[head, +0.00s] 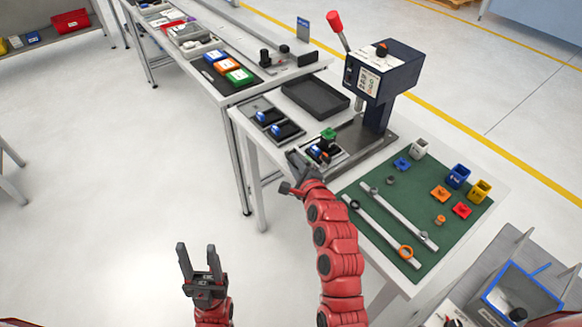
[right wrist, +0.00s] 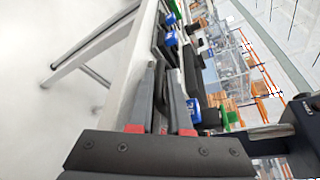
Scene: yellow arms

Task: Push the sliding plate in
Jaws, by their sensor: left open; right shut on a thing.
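The sliding plate (head: 338,155) is a small dark plate carrying a blue part (head: 316,150). It sticks out on the left side of the press (head: 382,72), at the press's grey base. A green knob (head: 328,134) stands just behind the blue part. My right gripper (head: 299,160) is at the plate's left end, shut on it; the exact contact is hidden. In the right wrist view the fingers (right wrist: 164,85) are close together, with a blue part (right wrist: 193,110) just to their right. My left gripper (head: 197,252) is open and empty, over the floor left of the table.
A green mat (head: 420,205) with rails and coloured blocks lies to the right. The press has a red-knobbed lever (head: 337,26). Open floor lies left.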

